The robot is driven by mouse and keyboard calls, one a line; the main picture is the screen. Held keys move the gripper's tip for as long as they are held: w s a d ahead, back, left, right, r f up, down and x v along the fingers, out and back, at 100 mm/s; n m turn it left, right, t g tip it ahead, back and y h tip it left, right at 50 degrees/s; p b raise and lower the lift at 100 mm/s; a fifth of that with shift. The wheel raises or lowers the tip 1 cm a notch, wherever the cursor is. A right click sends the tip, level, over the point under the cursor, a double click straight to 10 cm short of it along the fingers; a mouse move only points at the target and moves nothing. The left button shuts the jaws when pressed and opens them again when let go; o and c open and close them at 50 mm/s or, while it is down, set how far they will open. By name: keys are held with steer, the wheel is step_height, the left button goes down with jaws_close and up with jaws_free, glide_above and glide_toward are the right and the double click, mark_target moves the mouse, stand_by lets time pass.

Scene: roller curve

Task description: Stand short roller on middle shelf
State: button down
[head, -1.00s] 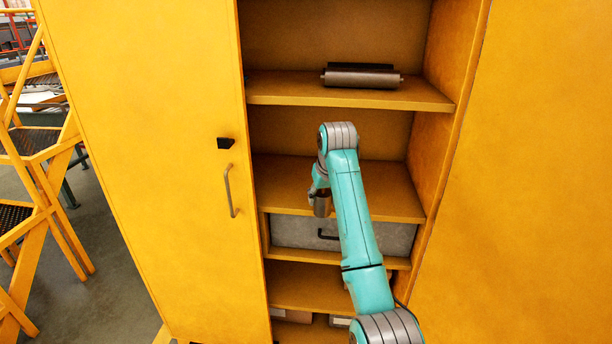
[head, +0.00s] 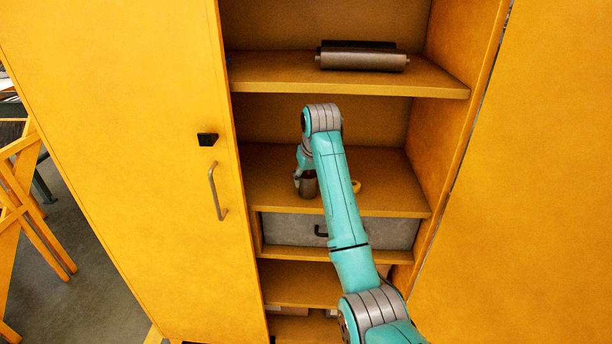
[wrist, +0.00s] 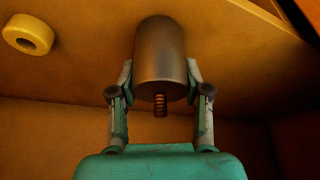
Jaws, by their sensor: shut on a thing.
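The short roller is a dark grey metal cylinder with a thin ridged axle stub at one end. In the wrist view the roller (wrist: 161,60) is between the two fingers of my gripper (wrist: 160,90), which is shut on it. In the head view the roller (head: 309,188) is roughly upright over the left part of the middle shelf (head: 392,195), partly hidden by my arm. My gripper there is mostly hidden behind the wrist. I cannot tell whether the roller's lower end touches the shelf.
A yellow ring (head: 356,186) lies on the middle shelf right of my arm; it also shows in the wrist view (wrist: 28,34). Long dark rollers (head: 362,60) lie on the shelf above. A grey drawer (head: 290,228) sits below. The cabinet door (head: 130,150) stands at the left.

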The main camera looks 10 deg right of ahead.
steer(key=c, duration=0.5)
jaws_free()
steer(key=shift+f, duration=0.15)
